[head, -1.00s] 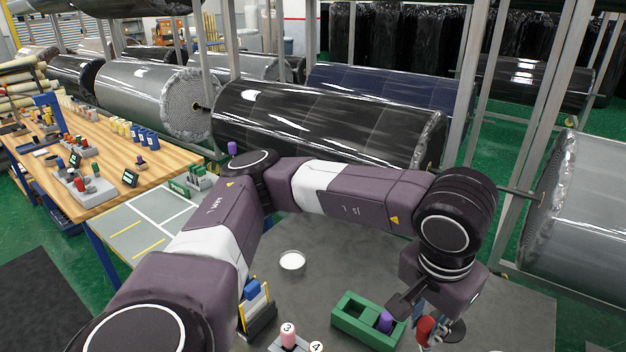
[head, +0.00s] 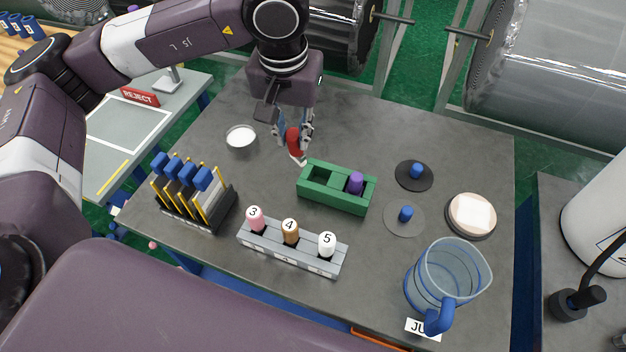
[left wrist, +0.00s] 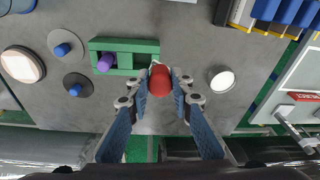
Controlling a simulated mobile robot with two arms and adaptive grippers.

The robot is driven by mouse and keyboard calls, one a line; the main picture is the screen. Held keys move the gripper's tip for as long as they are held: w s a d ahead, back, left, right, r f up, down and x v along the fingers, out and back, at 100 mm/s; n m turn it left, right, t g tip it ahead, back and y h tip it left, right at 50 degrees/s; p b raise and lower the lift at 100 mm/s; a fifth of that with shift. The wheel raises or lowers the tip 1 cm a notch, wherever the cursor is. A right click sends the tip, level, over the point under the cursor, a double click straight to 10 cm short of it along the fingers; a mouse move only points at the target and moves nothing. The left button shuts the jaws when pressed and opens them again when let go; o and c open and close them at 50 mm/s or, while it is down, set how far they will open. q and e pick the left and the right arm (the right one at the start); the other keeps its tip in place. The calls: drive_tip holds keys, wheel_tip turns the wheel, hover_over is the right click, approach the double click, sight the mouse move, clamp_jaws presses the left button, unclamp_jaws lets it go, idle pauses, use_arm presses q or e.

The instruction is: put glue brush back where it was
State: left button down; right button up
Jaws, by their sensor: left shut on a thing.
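My left gripper (head: 293,135) is shut on the glue brush, which has a red handle (head: 292,140) and a pale lower end. It hangs above the table, just behind and left of the green holder (head: 333,206). In the left wrist view the red handle (left wrist: 160,82) sits between the two fingers (left wrist: 160,95), near the holder's end (left wrist: 148,46). My right gripper is not in view.
A white dish (head: 240,137) lies left of the gripper. A rack with blue-topped pieces (head: 187,180), a grey stand with numbered pegs (head: 290,252), a blue clear jug (head: 447,278), two blue-knobbed discs (head: 414,176) and a round pale pad (head: 470,215) surround the holder.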

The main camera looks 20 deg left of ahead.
use_arm(q)
drive_tip(key=w+d+r+n+g+h+p, duration=0.1)
drive_tip(key=w+d+r+n+g+p, duration=0.3)
drive_tip(key=r, duration=0.6)
wheel_tip(320, 180, down, 20)
drive_tip(key=w+n+t+p, duration=0.1)
drive_tip(key=p, duration=0.2)
drive_tip(key=shift+w+a, duration=0.2)
drive_tip(key=c, duration=1.7)
unclamp_jaws()
